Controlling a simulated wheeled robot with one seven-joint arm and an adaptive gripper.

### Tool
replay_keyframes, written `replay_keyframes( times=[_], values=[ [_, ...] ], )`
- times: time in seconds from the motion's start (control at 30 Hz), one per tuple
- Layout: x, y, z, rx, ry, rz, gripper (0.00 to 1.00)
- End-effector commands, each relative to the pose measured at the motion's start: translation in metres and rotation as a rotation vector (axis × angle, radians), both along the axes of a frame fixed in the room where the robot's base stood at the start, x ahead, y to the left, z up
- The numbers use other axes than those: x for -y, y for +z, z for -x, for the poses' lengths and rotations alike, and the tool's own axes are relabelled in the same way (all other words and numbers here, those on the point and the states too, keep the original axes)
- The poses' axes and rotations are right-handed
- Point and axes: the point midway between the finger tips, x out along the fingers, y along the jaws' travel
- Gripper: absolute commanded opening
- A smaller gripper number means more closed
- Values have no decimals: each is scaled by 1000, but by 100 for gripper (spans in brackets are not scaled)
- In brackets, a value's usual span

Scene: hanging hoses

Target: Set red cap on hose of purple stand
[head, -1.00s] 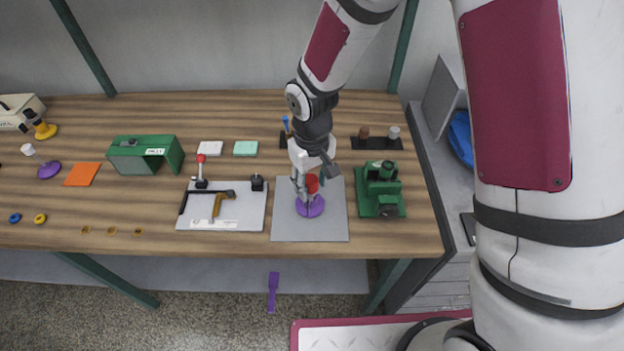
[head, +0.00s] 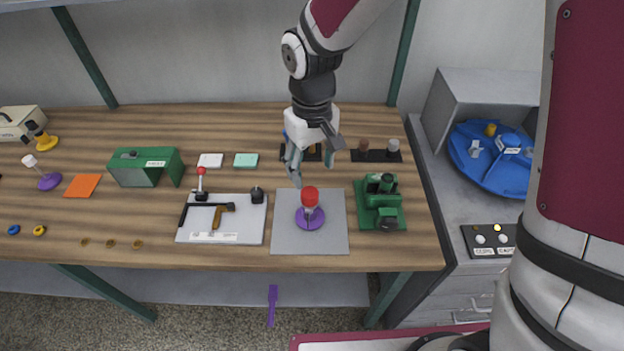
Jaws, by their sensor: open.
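The purple stand (head: 310,219) stands on a grey mat (head: 285,237) on the workbench. The red cap (head: 310,193) sits at the top of this stand's short upright, over the hose end. How far it is pushed on cannot be told from here. My gripper (head: 312,176) hangs just behind and above the red cap, with its grey fingers spread and nothing between them. It looks apart from the cap.
A green machine (head: 381,207) stands close right of the mat. A white board (head: 250,222) with tools lies left. Dark holders (head: 377,156) stand behind. Another purple stand (head: 48,181) with a white top is at far left. The bench front is mostly clear.

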Motion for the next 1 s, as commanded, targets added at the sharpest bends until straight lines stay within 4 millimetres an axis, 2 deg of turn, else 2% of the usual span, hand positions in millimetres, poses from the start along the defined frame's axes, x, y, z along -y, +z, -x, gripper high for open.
replay_keyframes(
  times=[0.2, 0.83, 1.0],
  values=[
    [0, 18, 0, 0, 0, -1, 57],
    [0, 20, 0, 0, 0, 0, 57],
    [24, 54, 5, 55, -47, 6, 57]
  ],
)
